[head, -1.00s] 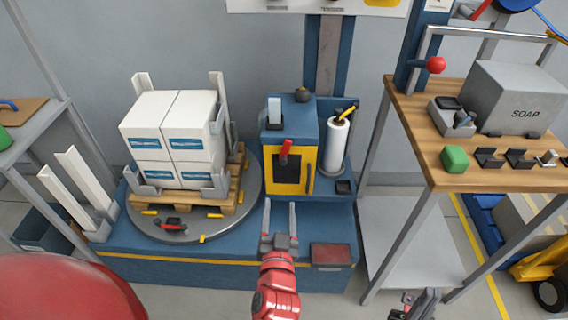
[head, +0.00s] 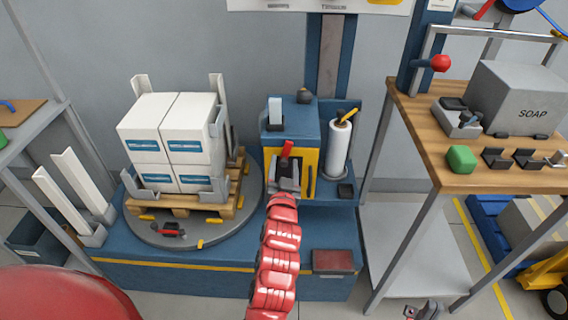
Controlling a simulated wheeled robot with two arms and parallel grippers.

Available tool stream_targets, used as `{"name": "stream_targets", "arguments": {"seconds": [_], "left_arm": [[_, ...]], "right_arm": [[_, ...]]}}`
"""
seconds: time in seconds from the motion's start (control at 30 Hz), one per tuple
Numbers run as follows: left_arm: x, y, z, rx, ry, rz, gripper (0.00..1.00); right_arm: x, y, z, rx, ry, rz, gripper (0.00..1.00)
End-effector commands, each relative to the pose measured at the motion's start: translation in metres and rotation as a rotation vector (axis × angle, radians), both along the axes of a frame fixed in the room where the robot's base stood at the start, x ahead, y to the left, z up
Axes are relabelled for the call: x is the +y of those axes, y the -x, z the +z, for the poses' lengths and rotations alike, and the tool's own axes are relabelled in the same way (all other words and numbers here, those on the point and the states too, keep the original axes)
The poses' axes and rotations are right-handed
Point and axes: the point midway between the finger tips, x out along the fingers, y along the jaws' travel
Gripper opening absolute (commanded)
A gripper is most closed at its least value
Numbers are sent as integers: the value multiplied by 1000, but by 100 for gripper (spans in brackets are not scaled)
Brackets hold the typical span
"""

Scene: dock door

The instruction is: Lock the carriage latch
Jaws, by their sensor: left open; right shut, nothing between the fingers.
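The carriage (head: 307,129) is a blue box with a yellow-framed front on the blue machine. A red handle (head: 287,148), which looks like the latch, stands upright at the top of that front. My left gripper (head: 286,170) is open in front of the yellow frame, just below the red handle. It covers most of the dark panel there. I cannot tell whether its fingers touch the handle. My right gripper (head: 424,309) is shut and empty at the bottom edge, low by the shelf legs, and only partly in view.
A pallet (head: 180,203) of white boxes (head: 172,143) stands on the round turntable (head: 152,232) at left. A film roll (head: 339,149) stands right of the carriage. The wooden shelf (head: 440,135) at right holds a soap box (head: 519,98) and a green block (head: 461,159).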

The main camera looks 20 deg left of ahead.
Motion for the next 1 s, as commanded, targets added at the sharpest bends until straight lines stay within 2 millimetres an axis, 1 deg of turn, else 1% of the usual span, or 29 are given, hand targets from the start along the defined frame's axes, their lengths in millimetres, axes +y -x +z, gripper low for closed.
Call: {"name": "stream_targets", "arguments": {"seconds": [0.03,0.13,0.37,0.4,0.47,0.5,0.57,0.7,0.73,0.9,1.0], "left_arm": [[2,-4,1,-1,1,1,59],[3,-8,1,-3,0,1,59],[3,-8,1,-1,1,1,59],[3,-8,1,-2,0,0,55],[3,-8,1,-2,0,0,44],[3,-8,1,-1,1,1,37],[3,-8,1,-1,1,1,26],[3,-8,1,-1,1,1,1],[3,-8,1,-1,1,1,0],[3,-8,1,-1,1,1,0],[1,-8,-2,-8,22,0,0]], "right_arm": [[0,0,0,0,0,0,0],[0,0,0,0,0,0,0],[0,0,0,0,0,0,0],[0,0,0,0,0,0,0],[0,0,0,0,0,0,0],[0,0,0,0,0,0,0],[0,0,0,0,0,0,0],[0,0,0,0,0,0,0],[0,0,0,0,0,0,0],[0,0,-1,0,0,0,0],[0,0,-6,0,0,0,0]]}}
